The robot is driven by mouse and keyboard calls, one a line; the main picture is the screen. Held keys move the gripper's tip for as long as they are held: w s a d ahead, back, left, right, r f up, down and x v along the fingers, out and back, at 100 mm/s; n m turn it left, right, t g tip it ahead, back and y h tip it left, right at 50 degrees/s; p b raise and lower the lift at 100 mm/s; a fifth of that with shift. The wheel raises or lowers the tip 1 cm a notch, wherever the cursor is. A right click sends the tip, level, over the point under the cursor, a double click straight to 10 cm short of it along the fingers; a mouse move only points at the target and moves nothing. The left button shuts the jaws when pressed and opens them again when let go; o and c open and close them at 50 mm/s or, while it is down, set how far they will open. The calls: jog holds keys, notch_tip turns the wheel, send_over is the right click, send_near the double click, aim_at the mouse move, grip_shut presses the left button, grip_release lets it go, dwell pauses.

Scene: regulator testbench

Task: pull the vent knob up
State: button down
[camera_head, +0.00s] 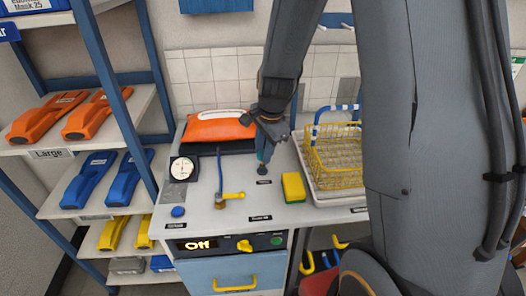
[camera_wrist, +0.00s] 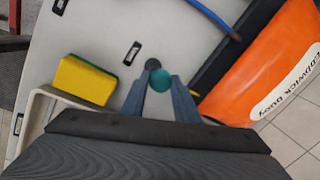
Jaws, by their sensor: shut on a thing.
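The vent knob is a small teal round knob (camera_wrist: 160,80) standing on a dark round base (camera_wrist: 152,64) on the grey bench top. My gripper (camera_wrist: 160,83) points down over it with one finger on each side, and it is shut on the knob. In the head view, my gripper (camera_head: 263,154) is at the same spot on the bench, and the knob's dark base (camera_head: 262,170) shows just below the fingers. The fingers hide most of the knob there.
A yellow sponge (camera_head: 293,187) and a yellow wire basket (camera_head: 335,158) stand to the right. A dial gauge (camera_head: 183,168), a blue hose (camera_head: 219,170) and a yellow-handled valve (camera_head: 232,196) are to the left.

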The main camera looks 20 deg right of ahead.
aim_at(262, 150)
jog(key=shift+w+p+v, duration=0.15)
jog(key=shift+p+v, duration=0.5)
jog(key=shift+v, duration=0.1)
jog(key=shift+w+p+v, duration=0.15)
jog(key=shift+p+v, duration=0.45)
jog(key=shift+v, duration=0.15)
jog(key=shift+a+r, duration=0.1)
jog(key=c, duration=1.4)
grip_release()
jog(key=shift+o, duration=0.2)
jog(key=b+v, duration=0.2)
jog(key=v, duration=0.5)
jog(key=shift+r, duration=0.35)
jog(key=shift+s, duration=0.1)
jog(key=s+f+n+g+b, duration=0.1)
jog(key=s+f+n+b, duration=0.2)
jog(key=s+n, duration=1.1)
notch_tip(262, 150, down, 3)
jog(key=shift+s+a+f+n+h, duration=0.25)
jog(key=shift+s+n+h, duration=0.05)
jog(key=shift+s+n, duration=0.1)
